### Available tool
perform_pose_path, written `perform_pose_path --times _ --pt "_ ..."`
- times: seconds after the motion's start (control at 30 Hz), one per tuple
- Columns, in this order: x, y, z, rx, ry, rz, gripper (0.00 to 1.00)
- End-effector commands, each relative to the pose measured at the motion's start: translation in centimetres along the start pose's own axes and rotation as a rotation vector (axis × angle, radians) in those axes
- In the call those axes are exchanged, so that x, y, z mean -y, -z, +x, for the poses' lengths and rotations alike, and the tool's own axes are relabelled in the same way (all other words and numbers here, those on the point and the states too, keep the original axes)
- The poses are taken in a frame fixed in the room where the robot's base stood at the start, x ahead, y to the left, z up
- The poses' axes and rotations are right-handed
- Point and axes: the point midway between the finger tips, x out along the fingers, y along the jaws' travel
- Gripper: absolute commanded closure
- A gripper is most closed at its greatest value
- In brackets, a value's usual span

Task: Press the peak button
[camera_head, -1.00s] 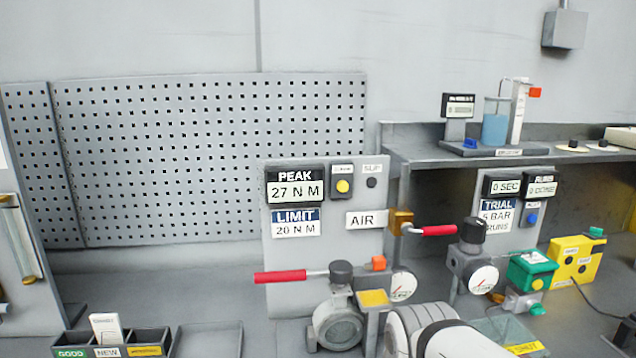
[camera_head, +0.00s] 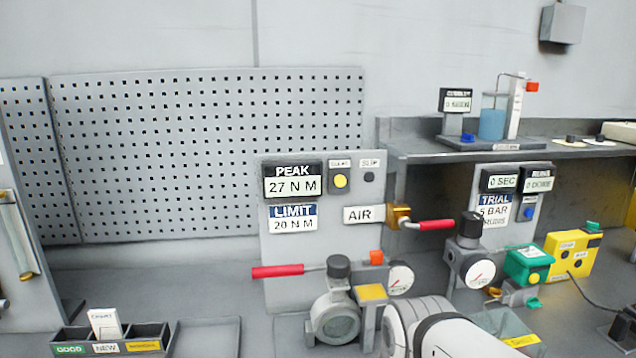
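The peak display (camera_head: 293,180) reads 27 N M at the upper left of a grey upright panel (camera_head: 285,244). A round yellow button (camera_head: 340,181) sits on a small block just right of it, under a small label too blurred to read. Nothing covers the button. My white arm shows at the bottom edge, right of centre, below the panel. My gripper is not in view.
A red-handled lever (camera_head: 278,271) and a gauge (camera_head: 400,278) stand before the panel. Another red handle (camera_head: 436,225) extends right of the AIR label (camera_head: 363,214). A sorting tray (camera_head: 110,338) is at lower left. The shelf (camera_head: 420,153) is at right.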

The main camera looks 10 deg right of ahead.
Motion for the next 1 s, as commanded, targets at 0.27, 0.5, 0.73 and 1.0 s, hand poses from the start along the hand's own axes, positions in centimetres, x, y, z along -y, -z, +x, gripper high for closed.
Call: perform_pose_path --times 0.27,0.5,0.73,1.0 --pt "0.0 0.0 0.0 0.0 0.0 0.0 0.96" --pt "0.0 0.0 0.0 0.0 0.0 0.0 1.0" --pt "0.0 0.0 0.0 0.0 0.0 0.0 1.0" --pt "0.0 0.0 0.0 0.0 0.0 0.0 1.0"
